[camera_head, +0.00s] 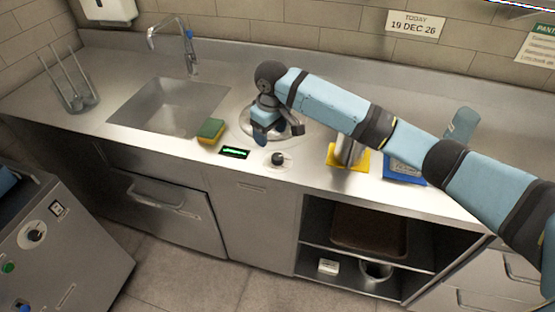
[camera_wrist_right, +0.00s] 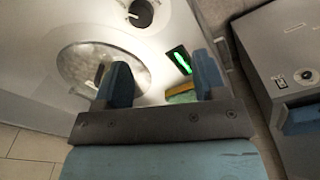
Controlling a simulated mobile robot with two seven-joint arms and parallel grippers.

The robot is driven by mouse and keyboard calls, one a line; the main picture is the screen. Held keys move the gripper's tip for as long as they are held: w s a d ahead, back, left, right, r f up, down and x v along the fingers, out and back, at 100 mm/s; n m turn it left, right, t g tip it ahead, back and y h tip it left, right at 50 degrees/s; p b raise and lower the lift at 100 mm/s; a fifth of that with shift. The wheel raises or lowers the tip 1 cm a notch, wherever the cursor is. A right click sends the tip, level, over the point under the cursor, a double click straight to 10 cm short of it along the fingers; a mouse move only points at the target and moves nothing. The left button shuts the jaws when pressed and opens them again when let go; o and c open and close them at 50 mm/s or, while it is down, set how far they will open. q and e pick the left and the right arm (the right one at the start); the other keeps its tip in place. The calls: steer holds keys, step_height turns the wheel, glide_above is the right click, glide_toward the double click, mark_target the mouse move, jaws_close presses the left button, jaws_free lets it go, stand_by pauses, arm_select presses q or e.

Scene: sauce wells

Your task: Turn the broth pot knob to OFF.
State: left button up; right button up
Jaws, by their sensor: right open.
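A black knob (camera_head: 279,159) on a pale round plate sits at the counter's front, just in front of a round well (camera_head: 246,125). A small green-lit display (camera_head: 234,153) is left of the knob. My right gripper (camera_head: 274,131) is over the well, behind the knob and apart from it, and partly hides the well. In the wrist view the right gripper (camera_wrist_right: 163,76) is open and empty; the knob (camera_wrist_right: 142,12) shows at the top edge, beyond the fingers. The knob's setting is too small to read. My left gripper is not in view.
A green and yellow sponge (camera_head: 210,131) lies left of the display, near the sink (camera_head: 170,107). A metal container on a yellow base (camera_head: 361,163) and a blue item (camera_head: 403,172) stand right. A separate grey unit (camera_head: 70,250) at lower left has another knob (camera_head: 36,234).

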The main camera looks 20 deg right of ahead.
mark_target(277, 156)
steer(key=shift+h, duration=0.4)
steer(key=f, duration=0.3)
steer(key=w+d+f, duration=0.1)
steer(key=f, duration=0.3)
steer(key=d+f, duration=0.1)
steer(key=f, duration=0.3)
steer(key=shift+w+d, duration=0.2)
steer(key=shift+c, duration=0.5)
